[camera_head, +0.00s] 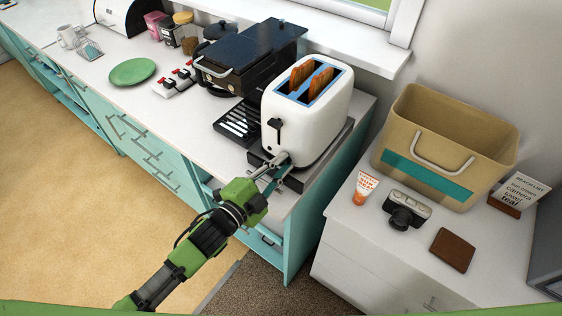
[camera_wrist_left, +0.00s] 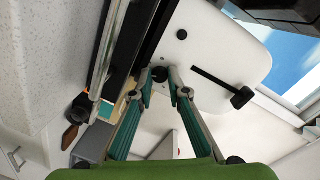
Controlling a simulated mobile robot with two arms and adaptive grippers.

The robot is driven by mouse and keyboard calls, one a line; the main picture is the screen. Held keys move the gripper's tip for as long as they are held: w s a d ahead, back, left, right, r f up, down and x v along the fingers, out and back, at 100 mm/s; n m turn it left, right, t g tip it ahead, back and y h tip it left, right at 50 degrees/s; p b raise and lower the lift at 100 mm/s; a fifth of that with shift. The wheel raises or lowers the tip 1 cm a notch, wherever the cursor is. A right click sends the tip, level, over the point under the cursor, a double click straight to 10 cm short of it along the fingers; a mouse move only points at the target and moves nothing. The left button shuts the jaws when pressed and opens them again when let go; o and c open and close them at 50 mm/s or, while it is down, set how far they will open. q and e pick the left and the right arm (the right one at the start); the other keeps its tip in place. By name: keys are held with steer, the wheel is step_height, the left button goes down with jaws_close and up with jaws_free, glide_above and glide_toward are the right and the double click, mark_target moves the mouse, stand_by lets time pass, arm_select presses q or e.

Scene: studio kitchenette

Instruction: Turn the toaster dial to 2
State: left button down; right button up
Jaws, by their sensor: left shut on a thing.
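The white toaster (camera_head: 312,128) stands at the right end of the counter, with toast in both slots and a black lever (camera_head: 277,130) on its front. My left gripper (camera_head: 276,165) is at the low front of the toaster. In the left wrist view the toaster (camera_wrist_left: 220,45) is at the upper right, and the left gripper (camera_wrist_left: 160,84) is shut on the dark round dial (camera_wrist_left: 160,73). The lever (camera_wrist_left: 240,97) is to the right of the fingers. The dial's marks cannot be read. My right gripper is not in view.
A black grill appliance (camera_head: 245,60) stands left of the toaster. A green plate (camera_head: 132,72) lies farther left. On the lower white unit at right are a tan basket (camera_head: 480,150), a camera (camera_head: 405,210), a tube (camera_head: 364,188) and a brown wallet (camera_head: 452,250).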

arm_select(q)
steer(key=n, duration=0.2)
steer(key=shift+a+n+p, duration=0.1)
steer(key=shift+n+p, duration=0.2)
steer(key=shift+w+n+h, duration=0.1)
steer(key=shift+n+h, duration=0.3)
steer(key=shift+n, duration=0.8)
steer(key=n, duration=0.2)
steer(key=shift+n, duration=0.3)
steer(key=n, duration=0.2)
steer(key=shift+f+n+h, duration=0.15)
steer(key=shift+n+h, duration=0.15)
steer(key=shift+h, duration=0.1)
steer(key=n+b, duration=0.2)
steer(key=n, duration=0.3)
steer(key=shift+f+h, duration=0.1)
steer(key=shift+h, duration=0.2)
steer(key=n+b, duration=0.2)
steer(key=n, duration=0.3)
steer(key=shift+n+b, duration=0.3)
steer(key=shift+n, duration=0.1)
